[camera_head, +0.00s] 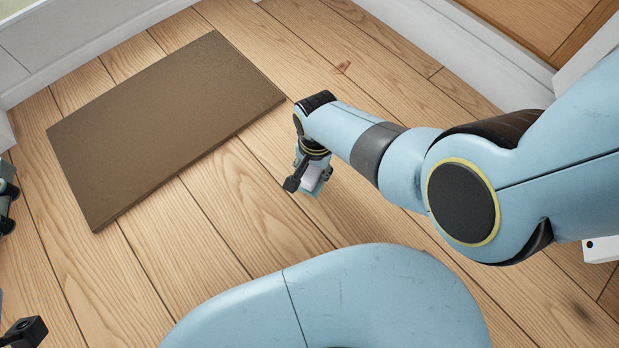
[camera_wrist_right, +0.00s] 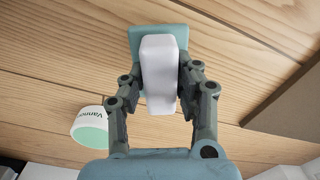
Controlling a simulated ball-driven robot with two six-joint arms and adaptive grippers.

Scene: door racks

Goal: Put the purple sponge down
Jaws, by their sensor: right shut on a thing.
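My right gripper (camera_head: 306,187) is held out over the wood floor in the head view, right of the brown mat. It is shut on a white and teal block (camera_wrist_right: 158,75), a white rounded body with a flat teal pad behind it. In the right wrist view both fingers press on the sides of the white body. In the head view the block shows only in part, at the fingertips. I see no purple on it and no other sponge. Dark and light-blue pieces at the left edge may be my left arm or gripper; its jaws do not show clearly.
A brown flat mat (camera_head: 165,125) lies on the wood floor. A white cylinder with printed lettering and a teal end (camera_wrist_right: 88,126) shows in the right wrist view. A white wall and baseboard (camera_head: 460,45) run along the back. The floor between mat and arm is bare.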

